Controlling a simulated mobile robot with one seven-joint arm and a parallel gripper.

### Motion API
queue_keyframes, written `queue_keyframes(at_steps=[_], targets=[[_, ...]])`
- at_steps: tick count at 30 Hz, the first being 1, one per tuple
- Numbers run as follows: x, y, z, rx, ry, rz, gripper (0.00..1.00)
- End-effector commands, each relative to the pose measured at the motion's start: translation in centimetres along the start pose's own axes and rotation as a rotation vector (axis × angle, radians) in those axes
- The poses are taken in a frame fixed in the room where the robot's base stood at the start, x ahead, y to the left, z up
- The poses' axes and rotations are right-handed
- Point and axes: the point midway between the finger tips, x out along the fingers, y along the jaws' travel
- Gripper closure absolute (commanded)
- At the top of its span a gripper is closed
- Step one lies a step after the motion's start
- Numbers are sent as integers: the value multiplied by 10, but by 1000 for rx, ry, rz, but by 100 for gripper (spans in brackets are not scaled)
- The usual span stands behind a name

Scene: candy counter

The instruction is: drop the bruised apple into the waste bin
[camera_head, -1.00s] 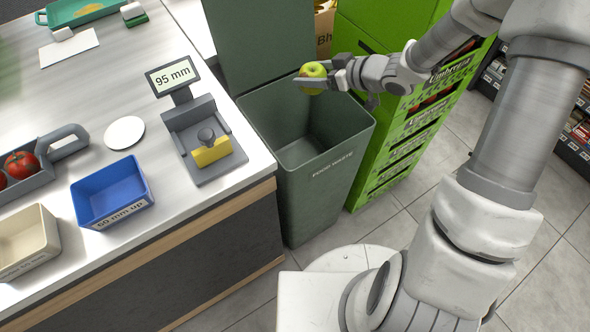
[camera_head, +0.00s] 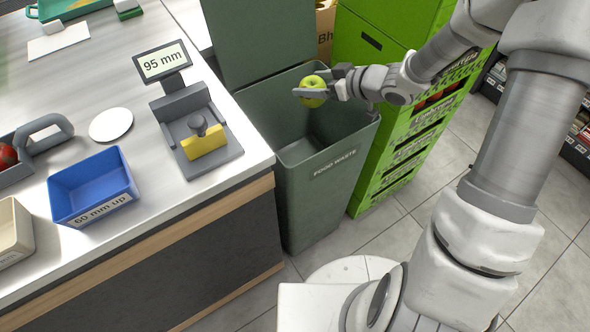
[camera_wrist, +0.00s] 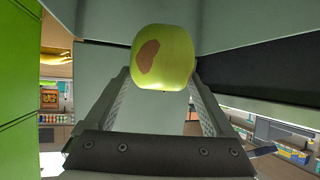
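The bruised apple (camera_head: 313,91) is yellow-green. In the wrist view the apple (camera_wrist: 163,57) shows a brown patch on its left side. My gripper (camera_head: 318,90) is shut on it, one finger on each side. It holds the apple over the open mouth of the waste bin (camera_head: 322,190), a dark green bin labelled "FOOD WASTE" with its lid raised at the back. The bin's inside looks empty where I can see it; part of the floor is hidden.
The counter (camera_head: 75,85) stands left of the bin, with a gauge reading "95 mm" (camera_head: 195,125), a blue tray (camera_head: 93,187) and a white disc (camera_head: 111,124). A green crate stack (camera_head: 400,150) stands close on the right.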

Motion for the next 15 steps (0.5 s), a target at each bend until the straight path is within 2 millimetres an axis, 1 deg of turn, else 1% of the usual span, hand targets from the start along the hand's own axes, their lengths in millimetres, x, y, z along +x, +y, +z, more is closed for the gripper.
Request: queue_keyframes(at_steps=[7,10,13,15], targets=[[0,0,0,0,-1,0,0],[-3,0,0,0,-1,1,0],[-14,1,-2,1,-1,3,0],[-26,1,-3,0,-1,3,0]])
